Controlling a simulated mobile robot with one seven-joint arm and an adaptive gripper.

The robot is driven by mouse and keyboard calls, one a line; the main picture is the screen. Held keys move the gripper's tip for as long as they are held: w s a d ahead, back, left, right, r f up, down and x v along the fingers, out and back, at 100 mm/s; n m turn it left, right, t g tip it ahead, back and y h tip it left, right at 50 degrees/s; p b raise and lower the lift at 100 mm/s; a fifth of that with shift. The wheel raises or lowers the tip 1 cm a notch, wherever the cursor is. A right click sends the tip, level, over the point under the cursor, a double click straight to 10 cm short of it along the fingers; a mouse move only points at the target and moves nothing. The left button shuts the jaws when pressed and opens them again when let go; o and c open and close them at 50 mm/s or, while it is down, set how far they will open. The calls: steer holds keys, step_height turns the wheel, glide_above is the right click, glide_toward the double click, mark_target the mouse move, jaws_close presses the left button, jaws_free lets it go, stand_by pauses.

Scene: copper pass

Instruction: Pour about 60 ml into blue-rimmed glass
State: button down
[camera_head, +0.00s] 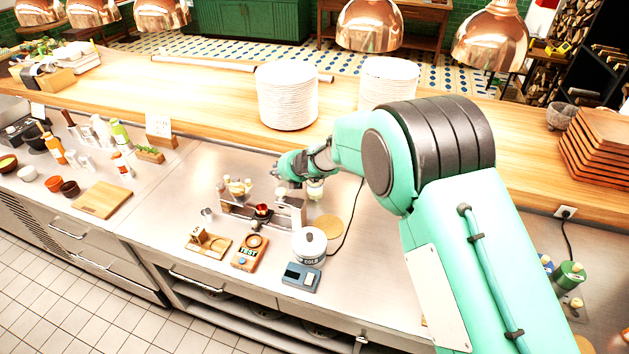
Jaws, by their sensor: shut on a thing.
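My gripper (279,169) is over the middle of the steel counter, at the far end of my teal arm, near the wooden ledge. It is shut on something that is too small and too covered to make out. A small clear glass vessel (238,188) stands on a metal stand left of and below the gripper in the picture. A pale, glassy vessel (315,189) shows just below my wrist, partly hidden. I cannot make out a blue rim on either one, nor any liquid level.
A small metal cup (207,214), an orange device (250,252), a white canister (309,245) and a blue-grey scale (301,277) crowd the counter's front. Plate stacks (287,97) stand on the ledge behind. Copper lamps (369,26) hang above. Bare steel lies left of the stand.

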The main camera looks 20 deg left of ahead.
steer(key=shift+a+f, duration=0.15)
steer(key=shift+s+a+f+h, duration=0.2)
steer(key=shift+f+h, duration=0.05)
steer(key=shift+h, duration=0.15)
steer(key=shift+s+a+f+n+t+h+p, duration=0.35)
steer(key=shift+s+a+f+n+t+h, duration=0.2)
steer(key=shift+a+f+h, duration=0.6)
steer(key=shift+s+a+f+n+t+h+p, duration=0.35)
steer(key=shift+s+a+f+n+t+h, duration=0.25)
steer(key=shift+f, duration=0.9)
steer(key=shift+s+a+f+n+t+h+p, duration=0.4)
steer(key=shift+a+f+h, duration=0.55)
steer(key=shift+f, duration=0.4)
